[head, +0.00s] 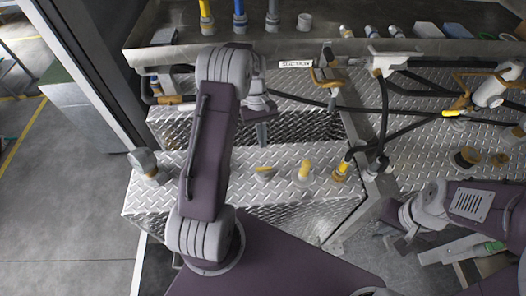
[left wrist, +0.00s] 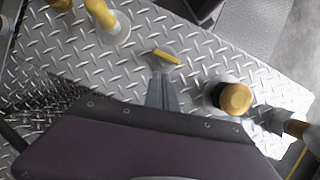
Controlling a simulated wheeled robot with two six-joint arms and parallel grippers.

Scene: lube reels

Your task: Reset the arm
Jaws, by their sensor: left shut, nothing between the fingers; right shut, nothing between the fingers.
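My left arm reaches up in the head view and bends at the grey elbow. My left gripper (head: 262,138) points down over the diamond-plate bench (head: 240,196), behind and right of that elbow. In the left wrist view its fingers (left wrist: 161,84) are together and hold nothing. A yellow-topped handle (head: 264,170) stands close in front of the fingertips; it also shows in the left wrist view (left wrist: 167,56). I cannot tell the exact gap. My right arm is folded at the lower right of the head view. Its jaws cannot be made out there.
A yellow knob (head: 304,170) and a yellow valve (head: 340,171) stand on the bench. Hose nozzles (head: 394,62) and black hoses lie right. Open floor is left.

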